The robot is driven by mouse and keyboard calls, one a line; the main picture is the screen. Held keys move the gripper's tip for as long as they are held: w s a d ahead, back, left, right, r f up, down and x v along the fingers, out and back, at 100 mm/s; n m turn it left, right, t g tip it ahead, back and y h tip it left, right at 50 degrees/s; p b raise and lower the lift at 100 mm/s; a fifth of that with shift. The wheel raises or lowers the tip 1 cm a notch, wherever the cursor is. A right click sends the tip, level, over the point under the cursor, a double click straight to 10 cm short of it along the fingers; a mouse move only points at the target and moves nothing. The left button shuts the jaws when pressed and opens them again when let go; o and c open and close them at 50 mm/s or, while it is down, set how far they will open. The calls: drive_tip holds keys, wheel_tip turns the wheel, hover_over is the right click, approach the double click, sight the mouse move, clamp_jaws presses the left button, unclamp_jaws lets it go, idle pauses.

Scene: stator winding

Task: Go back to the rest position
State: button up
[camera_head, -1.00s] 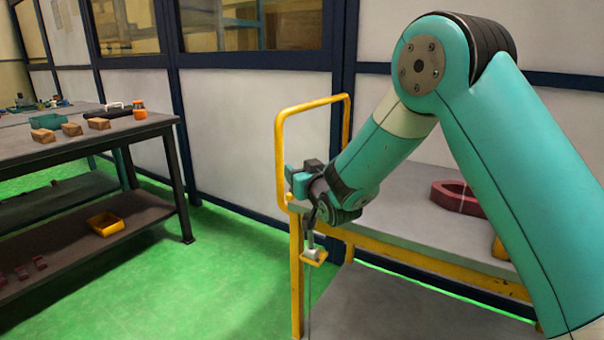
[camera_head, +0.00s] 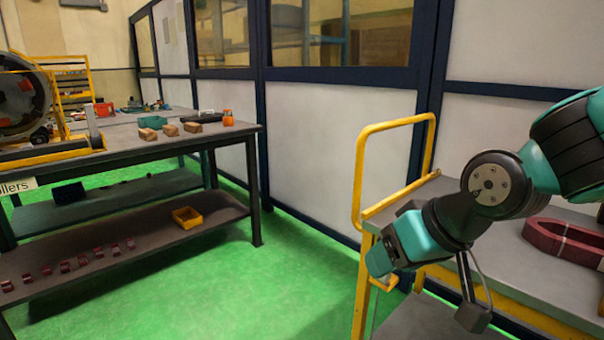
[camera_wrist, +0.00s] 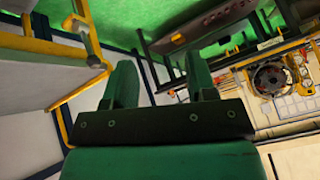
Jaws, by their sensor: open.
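My gripper (camera_head: 378,264) is at the end of my folded arm, in front of the yellow-framed cart (camera_head: 368,190) at the right of the head view. In the wrist view my gripper (camera_wrist: 162,82) shows two green fingers standing apart with nothing between them. The fingers touch nothing that I can see. A dark red ring-shaped coil (camera_head: 566,244) lies on the cart's grey top, partly cut off by the picture edge.
A dark workbench (camera_head: 85,160) at left carries brown blocks (camera_head: 193,127), an orange jar (camera_head: 228,118) and a large round machine (camera_head: 20,98). Its lower shelf holds a yellow bin (camera_head: 187,217) and several red pieces. Green floor (camera_head: 290,270) between bench and cart is clear.

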drive_tip(key=s+d+r+n+g+p, duration=0.1)
drive_tip(key=s+g, duration=0.2)
drive_tip(key=s, duration=0.5)
drive_tip(key=s+d+r+n+g+p, duration=0.1)
drive_tip(key=s+n+g, duration=0.1)
drive_tip(key=s, duration=0.6)
wheel_tip(320, 180, up, 15)
drive_tip(key=p, duration=1.4)
drive_tip(key=shift+w+a+f+h, duration=0.15)
drive_tip(key=shift+f+h, duration=0.05)
drive_tip(key=shift+h, duration=0.2)
